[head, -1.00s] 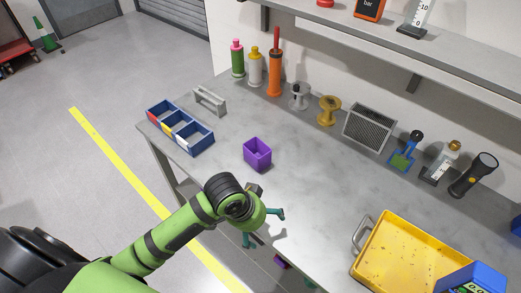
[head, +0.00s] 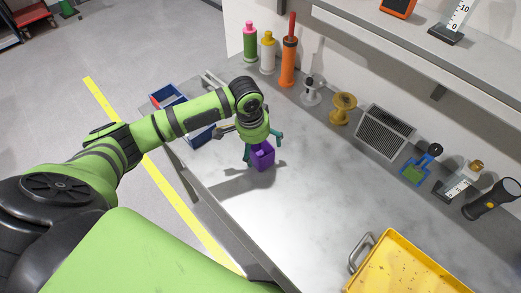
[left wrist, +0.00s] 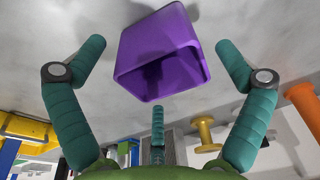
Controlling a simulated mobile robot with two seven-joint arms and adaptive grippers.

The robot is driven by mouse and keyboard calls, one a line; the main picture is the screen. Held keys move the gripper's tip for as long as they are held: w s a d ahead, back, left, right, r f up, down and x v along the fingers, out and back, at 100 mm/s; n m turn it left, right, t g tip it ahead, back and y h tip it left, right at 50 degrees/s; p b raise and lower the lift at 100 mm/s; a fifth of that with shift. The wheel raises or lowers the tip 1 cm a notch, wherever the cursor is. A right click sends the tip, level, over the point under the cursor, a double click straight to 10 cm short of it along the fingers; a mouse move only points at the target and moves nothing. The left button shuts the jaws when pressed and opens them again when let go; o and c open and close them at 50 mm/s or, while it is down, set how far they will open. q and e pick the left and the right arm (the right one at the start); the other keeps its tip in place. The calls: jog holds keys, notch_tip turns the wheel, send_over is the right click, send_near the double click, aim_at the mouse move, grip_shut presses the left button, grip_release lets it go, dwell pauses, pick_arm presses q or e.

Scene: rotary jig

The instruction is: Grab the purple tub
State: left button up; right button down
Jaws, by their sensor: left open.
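The purple tub (head: 263,160) stands on the grey bench in the head view, partly hidden by my left gripper. In the left wrist view the tub (left wrist: 160,52) shows its open top, between the spread teal fingers and beyond their tips. My left gripper (head: 262,143) is open right over the tub, with fingers on either side of it. It also shows open in the left wrist view (left wrist: 160,58). I cannot tell whether any finger touches the tub. My right gripper is not in view.
A blue divided bin (head: 199,136) is left of the tub, partly behind my arm. Bottles, an orange tube (head: 288,62), spools (head: 342,108) and a grille (head: 385,131) line the back. A yellow tray (head: 405,265) is at front right. The middle of the bench is clear.

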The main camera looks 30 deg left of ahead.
aim_at(260, 152)
pick_arm(q)
jog(key=f, duration=0.3)
jog(key=shift+w+d+f, duration=0.1)
jog(key=shift+w+f, duration=0.1)
jog(key=shift+w, duration=0.1)
jog(key=shift+f, duration=0.1)
jog(key=shift+c, duration=0.8)
jog(key=c, duration=1.1)
jog(key=shift+c, duration=0.3)
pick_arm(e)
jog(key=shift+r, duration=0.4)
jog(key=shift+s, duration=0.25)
